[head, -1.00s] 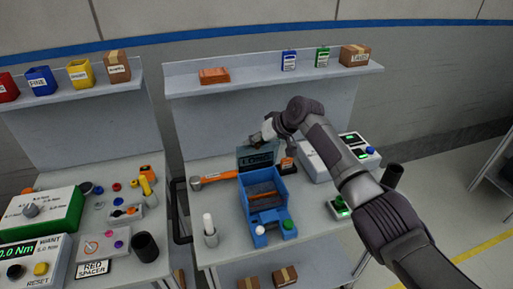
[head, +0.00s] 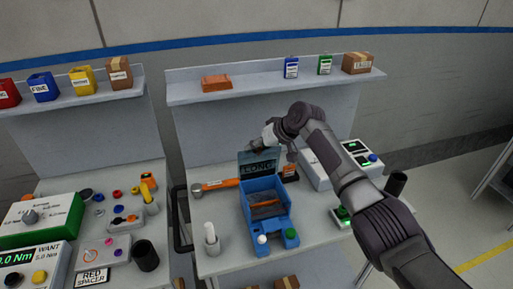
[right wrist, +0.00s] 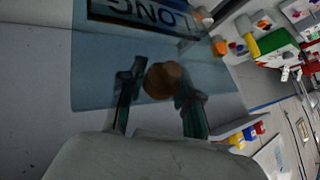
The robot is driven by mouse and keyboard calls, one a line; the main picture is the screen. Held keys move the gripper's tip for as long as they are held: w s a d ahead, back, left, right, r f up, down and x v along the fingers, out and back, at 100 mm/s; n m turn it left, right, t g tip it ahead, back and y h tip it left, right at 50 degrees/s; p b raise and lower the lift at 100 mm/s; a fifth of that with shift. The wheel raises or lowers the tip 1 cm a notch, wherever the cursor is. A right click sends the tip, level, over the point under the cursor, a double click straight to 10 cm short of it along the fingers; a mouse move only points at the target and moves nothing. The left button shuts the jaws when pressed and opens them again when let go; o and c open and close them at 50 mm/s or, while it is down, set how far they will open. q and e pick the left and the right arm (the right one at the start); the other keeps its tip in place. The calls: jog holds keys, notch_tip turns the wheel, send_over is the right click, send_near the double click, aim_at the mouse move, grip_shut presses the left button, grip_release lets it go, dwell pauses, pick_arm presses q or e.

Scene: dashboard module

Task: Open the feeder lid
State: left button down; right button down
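The feeder (head: 281,207) is a blue box on the right-hand bench, with an open top and dark material inside. Its translucent blue lid (head: 258,171), labelled "LONG", stands raised at the back of the box. My right gripper (head: 257,146) is at the lid's upper edge. In the right wrist view, the lid (right wrist: 100,75) lies ahead and its round brown knob (right wrist: 163,81) sits between the fingers of my right gripper (right wrist: 160,92), which appear closed on it. The exact finger contact is dark and hard to see. My left gripper is not in view.
An orange-handled hammer (head: 215,185) lies left of the feeder, and a white-topped bottle (head: 211,238) stands front left. A light grey device (head: 322,174) is to the right, partly behind my arm. A shelf (head: 250,90) runs behind. The left bench is crowded.

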jog(key=c, duration=1.1)
grip_release()
jog(key=shift+w+f, duration=0.1)
jog(key=o, duration=0.3)
jog(key=shift+w+f, duration=0.15)
jog(key=v, duration=1.2)
